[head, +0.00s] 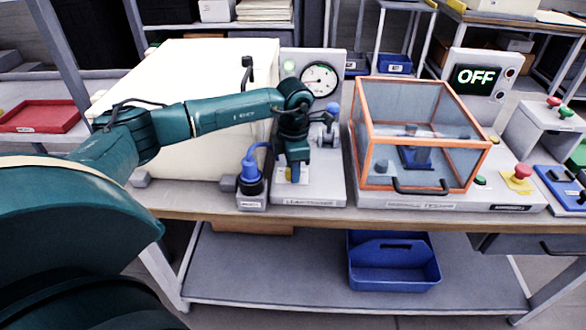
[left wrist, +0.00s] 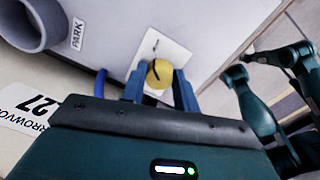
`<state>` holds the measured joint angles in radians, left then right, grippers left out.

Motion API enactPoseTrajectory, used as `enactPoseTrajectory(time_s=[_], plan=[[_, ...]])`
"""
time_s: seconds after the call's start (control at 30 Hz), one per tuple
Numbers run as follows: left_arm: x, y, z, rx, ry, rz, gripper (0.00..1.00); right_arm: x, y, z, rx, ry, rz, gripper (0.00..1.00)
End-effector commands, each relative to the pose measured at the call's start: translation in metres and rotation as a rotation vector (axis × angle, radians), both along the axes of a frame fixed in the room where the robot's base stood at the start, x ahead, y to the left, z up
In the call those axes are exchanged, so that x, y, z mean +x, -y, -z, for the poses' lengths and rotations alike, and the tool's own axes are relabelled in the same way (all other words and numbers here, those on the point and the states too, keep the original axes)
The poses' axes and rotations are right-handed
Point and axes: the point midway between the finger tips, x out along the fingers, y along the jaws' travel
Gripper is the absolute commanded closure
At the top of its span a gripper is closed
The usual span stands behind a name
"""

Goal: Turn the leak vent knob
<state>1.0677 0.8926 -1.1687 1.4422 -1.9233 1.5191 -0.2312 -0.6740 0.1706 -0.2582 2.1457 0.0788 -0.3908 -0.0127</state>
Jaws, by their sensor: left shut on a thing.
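The leak vent knob (left wrist: 158,78) is a yellow round knob with a dark mark across it, on a pale square plate. In the head view only a little of the yellow knob (head: 289,174) shows, low on the grey leak tester panel (head: 325,180). My left gripper (left wrist: 160,90) is shut on the knob, with one blue finger on each side of it. In the head view the left gripper (head: 292,166) points down at the knob, and its wrist hides part of the panel. My right gripper is not seen in the head view.
A blue plug with a cable (head: 250,172) stands close left of the gripper. A gauge (head: 320,79) and a blue-topped lever (head: 332,112) are on the panel. An orange-framed clear box (head: 368,148) stands to the right. A holder marked PARK (left wrist: 32,22) shows in the wrist view.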

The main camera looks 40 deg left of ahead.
Motion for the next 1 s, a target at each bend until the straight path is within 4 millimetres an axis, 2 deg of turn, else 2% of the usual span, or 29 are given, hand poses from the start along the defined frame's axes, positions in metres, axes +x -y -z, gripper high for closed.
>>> enactPoseTrajectory(time_s=[0.3,0.8,0.83,1.0], plan=[[0.0013,-0.0001,-0.0014,0.000,0.006,0.100,0.93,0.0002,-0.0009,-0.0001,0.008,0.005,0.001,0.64],[0.0012,0.0001,-0.0017,-0.001,0.007,0.115,0.93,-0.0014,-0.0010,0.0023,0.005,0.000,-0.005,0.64],[0.0013,0.0002,-0.0018,-0.001,0.007,0.115,0.68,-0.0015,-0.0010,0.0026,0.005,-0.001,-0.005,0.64],[0.0008,0.0002,-0.0012,-0.001,0.004,0.114,0.54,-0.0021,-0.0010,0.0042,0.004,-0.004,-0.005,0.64]])
